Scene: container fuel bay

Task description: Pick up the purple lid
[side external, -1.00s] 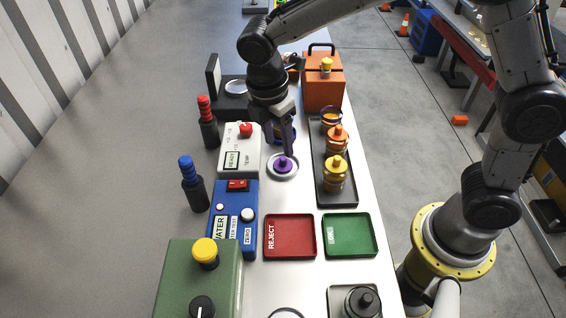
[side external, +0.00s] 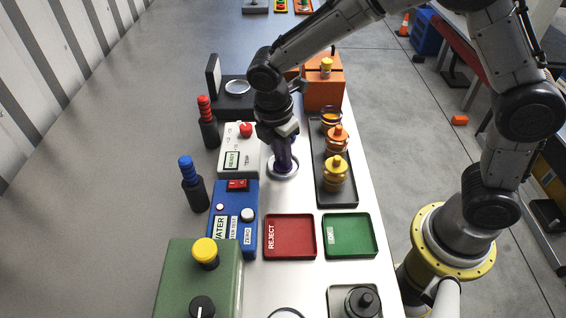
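My gripper (side external: 283,166) points down at the round pale dish (side external: 270,171) on the white bench, where the purple lid lies. Its fingers are at the lid and hide nearly all of it, so only a little dark purple shows around the fingertips. I cannot tell whether the fingers are closed on the lid's knob or still apart around it. The rim of the dish shows on both sides of the fingers.
A black tray (side external: 342,198) with orange and yellow lidded jars and an open jar stands close on the right. The white tester (side external: 231,160) and blue tester (side external: 236,197) stand on the left. Red (side external: 290,250) and green trays (side external: 349,250) lie in front, both empty.

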